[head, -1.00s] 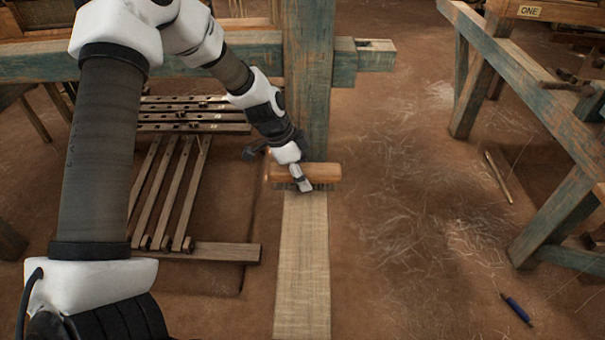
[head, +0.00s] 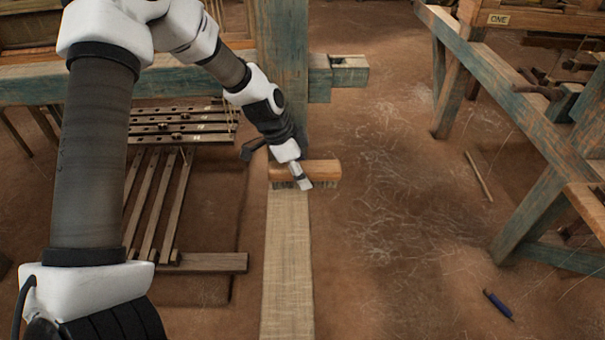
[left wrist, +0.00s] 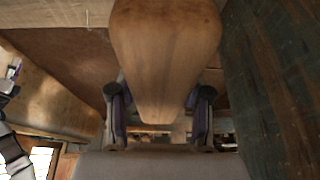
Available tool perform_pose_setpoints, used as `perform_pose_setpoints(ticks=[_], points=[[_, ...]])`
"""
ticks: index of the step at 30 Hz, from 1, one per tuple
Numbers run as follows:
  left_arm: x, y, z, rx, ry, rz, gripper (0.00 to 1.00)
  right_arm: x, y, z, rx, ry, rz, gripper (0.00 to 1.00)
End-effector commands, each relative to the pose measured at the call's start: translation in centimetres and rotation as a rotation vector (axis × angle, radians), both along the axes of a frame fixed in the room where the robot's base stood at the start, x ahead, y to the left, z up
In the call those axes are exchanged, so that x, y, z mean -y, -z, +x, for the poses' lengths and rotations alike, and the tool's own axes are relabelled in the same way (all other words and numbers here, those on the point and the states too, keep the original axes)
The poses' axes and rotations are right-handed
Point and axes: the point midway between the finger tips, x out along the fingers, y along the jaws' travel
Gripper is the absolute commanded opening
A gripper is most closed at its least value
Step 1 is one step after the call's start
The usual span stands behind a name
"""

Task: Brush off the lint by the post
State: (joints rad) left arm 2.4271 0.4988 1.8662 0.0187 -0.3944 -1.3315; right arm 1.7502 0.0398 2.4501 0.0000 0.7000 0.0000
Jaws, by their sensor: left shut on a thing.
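A wooden brush (head: 318,171) with dark bristles pointing down is in my left gripper (head: 301,181). In the left wrist view its wooden body (left wrist: 165,50) fills the space between the two fingers (left wrist: 158,110), which are shut on it. The brush is over the far end of a pale woven cloth strip (head: 288,265), at the foot of the blue-green post (head: 284,70). I cannot tell whether the bristles touch the cloth. Pale lint (head: 385,195) lies scattered on the brown floor right of the post. My right gripper is not in view.
Wooden treadles (head: 160,205) and a low plank (head: 205,262) lie to the left under the loom. Another loom frame (head: 500,75) stands at right. The floor between is open.

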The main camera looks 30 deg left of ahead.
Motion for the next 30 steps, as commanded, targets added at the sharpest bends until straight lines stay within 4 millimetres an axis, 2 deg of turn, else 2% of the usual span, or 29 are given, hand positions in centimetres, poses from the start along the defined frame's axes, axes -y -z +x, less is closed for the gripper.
perform_pose_setpoints(ticks=[1, 9, 27, 30], points=[[0.0, -0.9, 0.0, 0.000, -0.001, 0.000, 0.16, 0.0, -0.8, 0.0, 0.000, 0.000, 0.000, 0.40], [0.2, -2.9, 0.0, -0.001, -0.009, 0.000, 0.16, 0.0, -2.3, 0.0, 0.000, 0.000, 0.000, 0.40], [0.2, -3.1, 0.0, 0.000, -0.012, 0.000, 0.16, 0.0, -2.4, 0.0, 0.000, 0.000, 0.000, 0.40], [0.8, -3.5, 0.3, -0.002, -0.035, 0.003, 0.16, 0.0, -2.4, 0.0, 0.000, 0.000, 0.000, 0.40]])
